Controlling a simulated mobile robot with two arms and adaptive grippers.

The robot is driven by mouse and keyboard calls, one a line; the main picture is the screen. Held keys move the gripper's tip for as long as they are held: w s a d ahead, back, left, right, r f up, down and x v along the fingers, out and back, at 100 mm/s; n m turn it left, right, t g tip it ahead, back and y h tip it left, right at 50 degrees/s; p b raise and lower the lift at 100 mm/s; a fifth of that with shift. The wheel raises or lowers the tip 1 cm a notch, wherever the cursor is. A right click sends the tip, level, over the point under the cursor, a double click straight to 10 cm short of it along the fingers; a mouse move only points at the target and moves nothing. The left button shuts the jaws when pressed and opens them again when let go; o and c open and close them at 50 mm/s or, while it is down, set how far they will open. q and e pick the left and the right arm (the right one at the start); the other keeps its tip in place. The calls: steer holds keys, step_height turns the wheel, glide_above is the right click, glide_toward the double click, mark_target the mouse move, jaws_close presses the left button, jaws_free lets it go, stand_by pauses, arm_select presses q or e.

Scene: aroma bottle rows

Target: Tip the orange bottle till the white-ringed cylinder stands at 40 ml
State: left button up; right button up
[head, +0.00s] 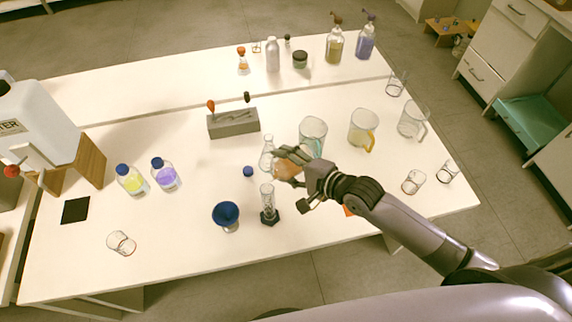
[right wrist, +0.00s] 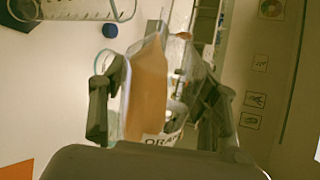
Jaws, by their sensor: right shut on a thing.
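My right gripper (head: 285,160) is shut on the orange bottle (head: 287,168), which is held over the table's middle. In the right wrist view the bottle (right wrist: 147,90) sits between the two fingers, with orange liquid inside and part of a label reading "ORA". The liquid's edge looks slanted there; I cannot tell the exact tilt. A clear graduated cylinder (head: 267,195) on a dark base stands just left of and nearer than the bottle, apart from it. It also shows in the right wrist view (right wrist: 88,10). I see no orange in it; its ring is too small to tell. My left gripper is out of view.
A blue funnel (head: 226,213), a loose blue cap (head: 248,172) and a clear flask (head: 266,160) are close by. Beakers and jugs, such as the yellow-handled jug (head: 362,127), stand to the right. A grey rack (head: 233,123) is behind.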

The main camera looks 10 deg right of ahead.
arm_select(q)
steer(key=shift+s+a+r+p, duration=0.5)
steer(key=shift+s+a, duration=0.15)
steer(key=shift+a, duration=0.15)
arm_select(e)
steer(key=shift+a+r+n+h, duration=0.1)
steer(key=shift+r+n+h, duration=0.2)
steer(key=shift+r+n, duration=0.1)
stand_by(0.4)
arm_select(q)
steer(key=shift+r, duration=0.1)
arm_select(e)
steer(key=shift+f, duration=0.15)
arm_select(q)
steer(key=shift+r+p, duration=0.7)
steer(key=shift+p, duration=0.05)
stand_by(1.1)
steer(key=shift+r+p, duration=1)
stand_by(2.9)
arm_select(e)
steer(key=shift+f, duration=0.1)
